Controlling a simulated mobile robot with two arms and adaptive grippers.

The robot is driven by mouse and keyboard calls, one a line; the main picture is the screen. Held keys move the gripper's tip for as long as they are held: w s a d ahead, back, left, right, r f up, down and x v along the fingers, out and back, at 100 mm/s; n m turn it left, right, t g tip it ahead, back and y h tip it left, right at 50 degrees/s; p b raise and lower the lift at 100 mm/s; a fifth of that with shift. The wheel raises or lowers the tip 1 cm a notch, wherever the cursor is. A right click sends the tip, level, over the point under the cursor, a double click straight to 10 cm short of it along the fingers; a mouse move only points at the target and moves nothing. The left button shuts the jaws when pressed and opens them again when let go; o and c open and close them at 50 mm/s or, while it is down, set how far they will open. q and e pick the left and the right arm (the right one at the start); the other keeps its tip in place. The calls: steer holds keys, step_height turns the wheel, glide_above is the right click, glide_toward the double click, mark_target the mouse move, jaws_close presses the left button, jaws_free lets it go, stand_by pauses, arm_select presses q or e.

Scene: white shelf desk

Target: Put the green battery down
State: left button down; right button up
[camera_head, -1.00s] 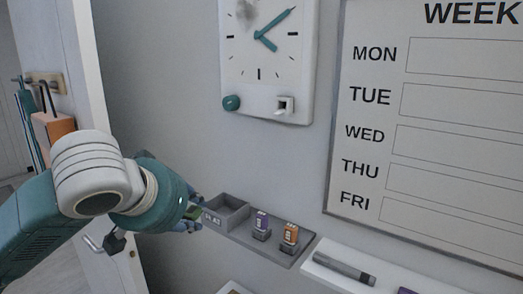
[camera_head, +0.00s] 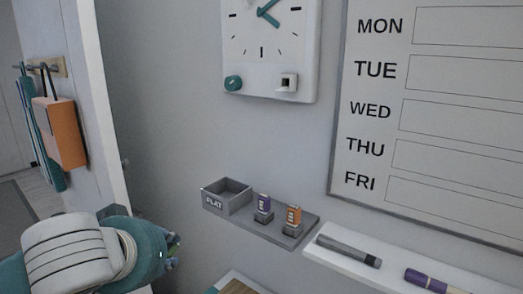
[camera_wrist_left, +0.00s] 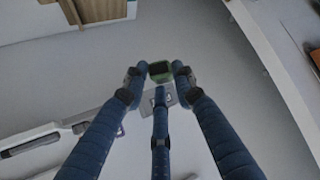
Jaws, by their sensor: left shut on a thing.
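The green battery (camera_wrist_left: 160,70) shows in the left wrist view between the fingertips of my left gripper (camera_wrist_left: 158,73), which is shut on it. In the head view my left gripper (camera_head: 172,246) is at the lower left, below and left of the grey tray; its fingers are mostly hidden there and the battery cannot be made out. The grey tray has an open box (camera_head: 228,205) marked FLAT at its left end, with no battery visible inside. A purple battery (camera_head: 264,203) and an orange battery (camera_head: 294,215) stand upright in holders beside it. My right gripper is out of view.
A white clock (camera_head: 268,50) with a small socket (camera_head: 288,82) at its lower right hangs above. A white shelf (camera_head: 400,268) with a grey marker (camera_head: 348,251) and a purple marker (camera_head: 430,281) is at right. An orange bag (camera_head: 60,132) hangs at left. Wall space between clock and tray is clear.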

arm_select(q)
steer(key=s+d+f+m+g+h, duration=0.35)
steer(key=d+f+m, duration=0.2)
steer(key=d, duration=0.35)
steer(key=s+d+f+m+g+h, duration=0.2)
steer(key=d+f+m+h, duration=0.25)
steer(key=d+m, duration=0.3)
step_height(320, 180, up, 10)
steer(key=w+d+n+t+y, duration=0.25)
steer(key=n+t+y, duration=0.45)
steer(key=n, duration=0.6)
steer(key=s+a+f+m+g+h, duration=0.2)
steer(key=f+m+g+h, duration=0.2)
steer(key=m, duration=0.4)
steer(key=s+a+f+m+g+h, duration=0.2)
steer(key=f+m+g+h, duration=0.3)
steer(key=m, duration=0.4)
steer(key=shift+a+f+g, duration=0.45)
steer(key=shift+a+g, duration=0.05)
steer(key=shift+g, duration=0.45)
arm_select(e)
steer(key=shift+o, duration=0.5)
